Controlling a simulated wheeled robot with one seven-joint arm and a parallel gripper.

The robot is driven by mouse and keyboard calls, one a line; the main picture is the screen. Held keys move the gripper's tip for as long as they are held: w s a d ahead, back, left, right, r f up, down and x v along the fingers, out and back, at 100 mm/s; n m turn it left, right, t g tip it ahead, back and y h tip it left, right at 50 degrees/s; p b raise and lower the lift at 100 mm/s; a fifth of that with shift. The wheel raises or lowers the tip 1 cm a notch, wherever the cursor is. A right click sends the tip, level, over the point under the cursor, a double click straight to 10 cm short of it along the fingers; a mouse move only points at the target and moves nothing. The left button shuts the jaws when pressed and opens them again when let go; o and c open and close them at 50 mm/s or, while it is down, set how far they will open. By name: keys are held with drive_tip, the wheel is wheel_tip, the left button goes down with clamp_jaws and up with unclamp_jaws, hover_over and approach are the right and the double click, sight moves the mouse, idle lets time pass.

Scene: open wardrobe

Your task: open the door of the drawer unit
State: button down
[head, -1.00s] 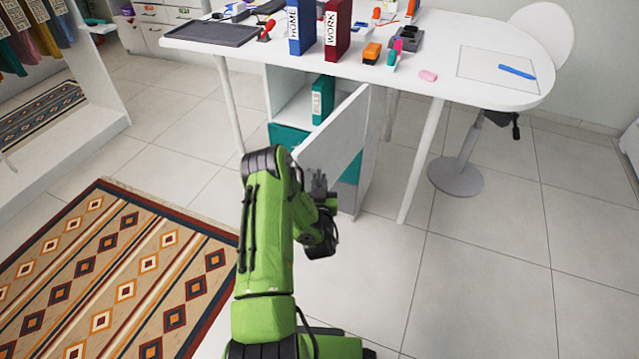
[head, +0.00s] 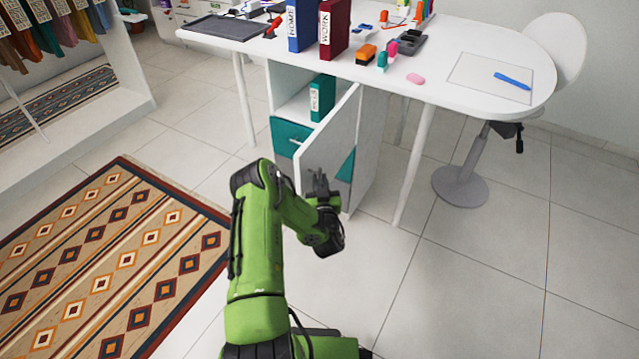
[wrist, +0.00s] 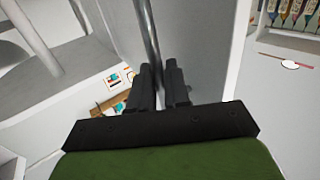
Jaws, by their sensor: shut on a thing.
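The drawer unit (head: 370,135) is a white cabinet under the desk, with a teal drawer front (head: 290,135) and an open shelf above it. Its white door (head: 330,138) stands partly open, swung out toward me. My gripper (head: 318,185) is at the front face of the door. In the wrist view, my gripper (wrist: 158,70) has both dark fingers close around a metal bar handle (wrist: 147,28), shut on it. The handle is mostly hidden by my gripper in the head view.
A white desk (head: 440,90) with binders and stationery stands over the unit. One desk leg (head: 414,175) is right of the door, and a white chair (head: 460,187) is further right. A patterned rug (head: 110,265) lies left. Floor is clear on the right.

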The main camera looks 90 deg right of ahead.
drive_tip(key=shift+s+d+r, duration=0.1)
drive_tip(key=shift+d+r, duration=0.1)
drive_tip(key=shift+r, duration=0.1)
drive_tip(key=c, duration=1.4)
unclamp_jaws()
drive_tip(key=shift+c, duration=0.2)
drive_tip(key=shift+o, duration=0.7)
drive_tip(key=shift+s+d+f, duration=0.1)
drive_tip(key=shift+d+f, duration=0.05)
drive_tip(key=shift+f, duration=0.1)
drive_tip(key=a+p, duration=0.1)
drive_tip(key=a, duration=0.6)
drive_tip(key=shift+s+a, duration=0.3)
drive_tip(key=shift+s, duration=0.15)
